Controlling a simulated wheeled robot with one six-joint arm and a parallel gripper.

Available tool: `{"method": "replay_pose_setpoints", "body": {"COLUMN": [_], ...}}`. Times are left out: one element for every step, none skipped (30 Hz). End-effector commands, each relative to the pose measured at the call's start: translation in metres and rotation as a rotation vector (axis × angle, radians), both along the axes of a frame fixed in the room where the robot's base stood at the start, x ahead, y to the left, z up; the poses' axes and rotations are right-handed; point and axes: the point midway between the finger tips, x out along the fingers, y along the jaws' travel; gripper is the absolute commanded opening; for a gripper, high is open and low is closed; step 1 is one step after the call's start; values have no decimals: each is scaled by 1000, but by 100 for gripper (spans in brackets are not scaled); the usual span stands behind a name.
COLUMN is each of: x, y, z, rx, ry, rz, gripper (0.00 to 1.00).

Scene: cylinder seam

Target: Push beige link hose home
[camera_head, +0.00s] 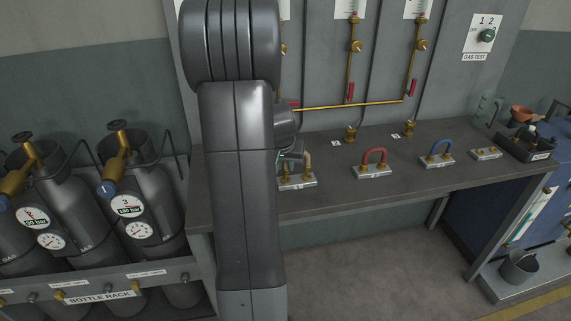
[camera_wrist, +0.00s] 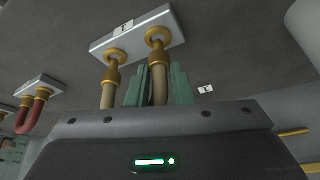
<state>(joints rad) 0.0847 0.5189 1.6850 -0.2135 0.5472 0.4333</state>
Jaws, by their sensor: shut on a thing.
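The beige link hose (camera_head: 307,160) is upright at a pale plate (camera_head: 298,183) on the bench, partly hidden by my arm in the head view. In the wrist view, its two beige legs (camera_wrist: 108,96) meet brass fittings (camera_wrist: 158,40) on the plate (camera_wrist: 130,31). My gripper (camera_wrist: 160,86) has its green fingers shut around the right-hand leg there. It also shows beside the hose in the head view (camera_head: 294,154). Both legs appear to line up with their fittings, but I cannot tell how deep they sit.
A bare plate (camera_head: 486,153) and a dark tray (camera_head: 530,148) lie farther right. Brass pipes (camera_head: 350,105) run along the back. The bench front (camera_head: 340,195) is clear.

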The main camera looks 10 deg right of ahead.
Motion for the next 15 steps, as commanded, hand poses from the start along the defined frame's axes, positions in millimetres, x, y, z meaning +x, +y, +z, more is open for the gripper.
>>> {"method": "replay_pose_setpoints", "body": {"x": [0, 0, 0, 0, 0, 0, 0, 0, 0, 0, 0, 0, 0, 0, 0], "y": [0, 0, 0, 0, 0, 0, 0, 0, 0, 0, 0, 0, 0, 0, 0], "z": [-2, -2, -3, -3, -3, -4, -5, -5, -6, -6, -7, -7, -8, -8, -9], "rx": [0, 0, 0, 0, 0, 0, 0, 0, 0, 0, 0, 0, 0, 0, 0], "ry": [0, 0, 0, 0, 0, 0, 0, 0, 0, 0, 0, 0, 0, 0, 0], "rz": [0, 0, 0, 0, 0, 0, 0, 0, 0, 0, 0, 0, 0, 0, 0], "gripper": [0, 0, 0, 0, 0, 0, 0, 0, 0, 0, 0, 0, 0, 0, 0]}}
